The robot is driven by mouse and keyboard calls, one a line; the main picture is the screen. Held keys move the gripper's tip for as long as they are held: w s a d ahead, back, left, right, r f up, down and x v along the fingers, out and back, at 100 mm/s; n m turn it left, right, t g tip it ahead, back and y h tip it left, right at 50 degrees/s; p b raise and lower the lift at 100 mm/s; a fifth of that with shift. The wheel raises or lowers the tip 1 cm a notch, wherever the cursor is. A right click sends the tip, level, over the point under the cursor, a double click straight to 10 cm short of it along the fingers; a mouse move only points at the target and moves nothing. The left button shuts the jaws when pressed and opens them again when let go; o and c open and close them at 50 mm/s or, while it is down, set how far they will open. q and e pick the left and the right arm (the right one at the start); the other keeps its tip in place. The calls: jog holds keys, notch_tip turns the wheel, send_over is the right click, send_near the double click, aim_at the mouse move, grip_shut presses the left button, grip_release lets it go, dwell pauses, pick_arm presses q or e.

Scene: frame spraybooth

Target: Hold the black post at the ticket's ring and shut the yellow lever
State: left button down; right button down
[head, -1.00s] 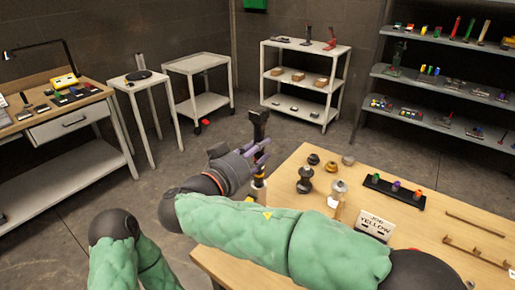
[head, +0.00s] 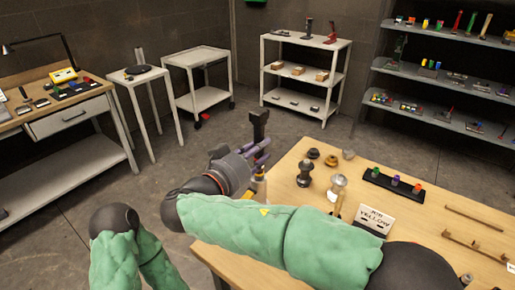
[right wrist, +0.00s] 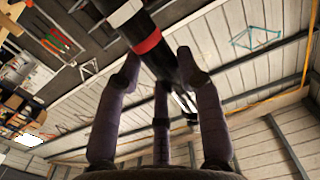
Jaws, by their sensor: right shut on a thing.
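The black post (head: 259,128) rises by the wooden table's left edge, with a dark block at its top. My right gripper (head: 260,156) is shut on it, its purple fingers around the shaft. In the right wrist view the fingers (right wrist: 163,85) close on the black post (right wrist: 162,60), just beside a red ring (right wrist: 146,42); a white band lies further along. A small yellow piece (head: 260,176) shows below the gripper; whether it is a ring or the lever is unclear. The ticket (head: 374,219) reads YELLOW. My left gripper is out of view.
On the wooden table (head: 292,185) stand several dark and metal knobs, a black strip (head: 393,187) with coloured pegs, and brown rails (head: 474,249). A white trolley, a stool, a workbench and loaded shelves stand behind. The floor left of the post is free.

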aim_at(258, 173)
jog(key=shift+f, duration=3.65)
jog(key=c, duration=0.7)
grip_release()
jog(key=shift+f, duration=0.15)
jog(key=shift+a, duration=0.1)
jog(key=v, duration=0.7)
jog(key=shift+s+a, duration=0.1)
jog(key=shift+s, duration=0.1)
